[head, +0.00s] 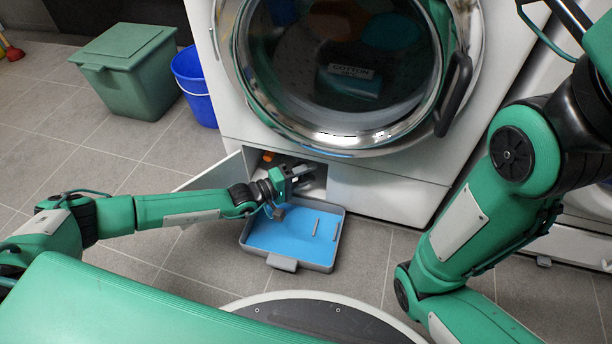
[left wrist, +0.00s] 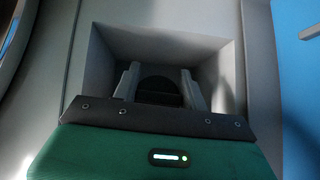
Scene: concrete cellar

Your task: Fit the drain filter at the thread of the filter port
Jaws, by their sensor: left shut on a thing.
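My left gripper (head: 304,172) is at the mouth of the low service recess (head: 318,186) in the front of the white washing machine. In the left wrist view its two grey fingers (left wrist: 160,88) reach into the square recess, shut on a dark, round-topped thing (left wrist: 160,84), which I take for the drain filter. Most of it is hidden by the fingers and shadow. The filter port and its thread cannot be made out behind it, so I cannot tell whether they touch. My right arm shows at the right, but its gripper is out of view.
A grey tray with a blue bottom (head: 262,240) lies on the floor below the recess, holding a few small things. The recess flap (head: 212,172) stands open at the left. An orange thing (head: 268,157) shows inside. A blue bucket (head: 194,88) and green bin (head: 130,75) stand left.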

